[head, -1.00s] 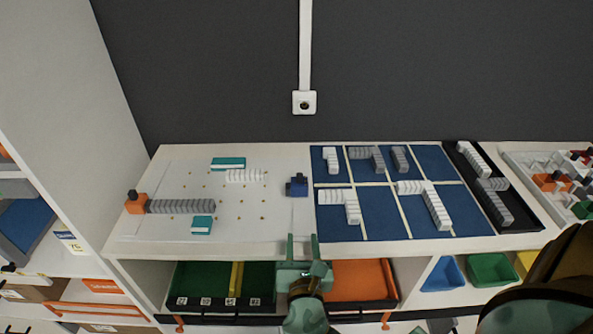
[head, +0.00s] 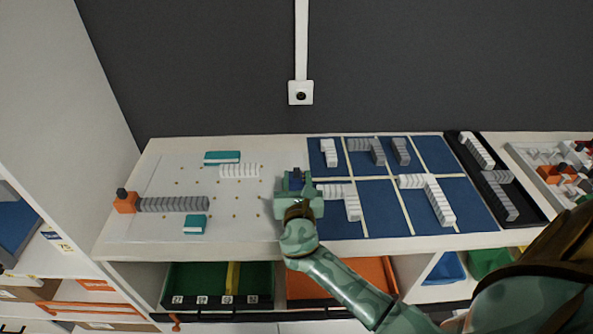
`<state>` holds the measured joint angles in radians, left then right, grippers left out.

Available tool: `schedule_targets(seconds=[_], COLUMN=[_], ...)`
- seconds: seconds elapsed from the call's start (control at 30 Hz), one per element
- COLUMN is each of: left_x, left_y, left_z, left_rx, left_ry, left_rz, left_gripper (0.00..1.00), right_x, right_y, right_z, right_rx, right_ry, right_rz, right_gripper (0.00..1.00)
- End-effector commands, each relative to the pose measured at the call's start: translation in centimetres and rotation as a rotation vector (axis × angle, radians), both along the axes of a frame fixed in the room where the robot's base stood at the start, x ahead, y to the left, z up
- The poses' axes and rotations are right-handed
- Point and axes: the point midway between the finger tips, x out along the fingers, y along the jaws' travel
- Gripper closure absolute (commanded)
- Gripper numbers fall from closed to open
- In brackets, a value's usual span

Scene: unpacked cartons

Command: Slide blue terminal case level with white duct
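The blue terminal case (head: 295,178) lies on the white panel (head: 160,190), near its right side. It is partly hidden by my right gripper (head: 296,183). That gripper reaches in from the front, with a finger on each side of the case. The fingers look apart; whether they touch the case I cannot tell. A short white ribbed duct (head: 240,171) lies on the panel to the left of the case, slightly farther back. My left gripper is not in view.
Teal blocks lie behind (head: 222,157) and in front (head: 195,224) of the white duct. A grey ribbed strip (head: 174,204) with an orange end piece (head: 125,203) lies at left. A blue gridded mat (head: 375,215) with white and grey pieces adjoins on the right.

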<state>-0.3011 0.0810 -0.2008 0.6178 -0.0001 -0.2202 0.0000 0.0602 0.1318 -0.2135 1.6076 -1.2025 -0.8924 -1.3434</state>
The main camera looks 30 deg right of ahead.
Motion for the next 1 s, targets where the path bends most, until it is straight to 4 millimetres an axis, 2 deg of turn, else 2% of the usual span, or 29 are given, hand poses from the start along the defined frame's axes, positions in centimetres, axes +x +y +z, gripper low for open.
schedule_targets(seconds=[0.1, 0.2, 0.57, 0.67, 0.7, 0.87, 1.0], left_x=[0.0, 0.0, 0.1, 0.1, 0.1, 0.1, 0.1], left_y=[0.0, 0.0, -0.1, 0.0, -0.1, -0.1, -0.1], left_z=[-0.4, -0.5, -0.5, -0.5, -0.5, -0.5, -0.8], left_rx=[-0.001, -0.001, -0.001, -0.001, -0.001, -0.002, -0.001], left_ry=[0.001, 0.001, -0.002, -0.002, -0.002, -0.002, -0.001], left_rz=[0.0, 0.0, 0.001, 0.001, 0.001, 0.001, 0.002], left_gripper=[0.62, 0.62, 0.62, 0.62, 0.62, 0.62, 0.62], right_x=[1.7, 2.6, 3.1, 3.1, 3.1, 3.1, 4.8], right_y=[-1.0, -1.6, -1.9, -1.9, -1.9, -1.9, -2.9], right_z=[-0.1, -0.1, 0.0, 0.0, 0.0, 0.0, 0.0], right_rx=[-0.001, -0.001, -0.001, 0.0, 0.0, 0.0, -0.002], right_ry=[0.0, 0.001, 0.001, 0.0, 0.0, 0.0, -0.001], right_rz=[-0.001, -0.001, -0.001, -0.001, -0.001, -0.001, 0.0], right_gripper=[0.62, 0.62, 0.62, 0.87, 0.98, 1.0, 1.0])
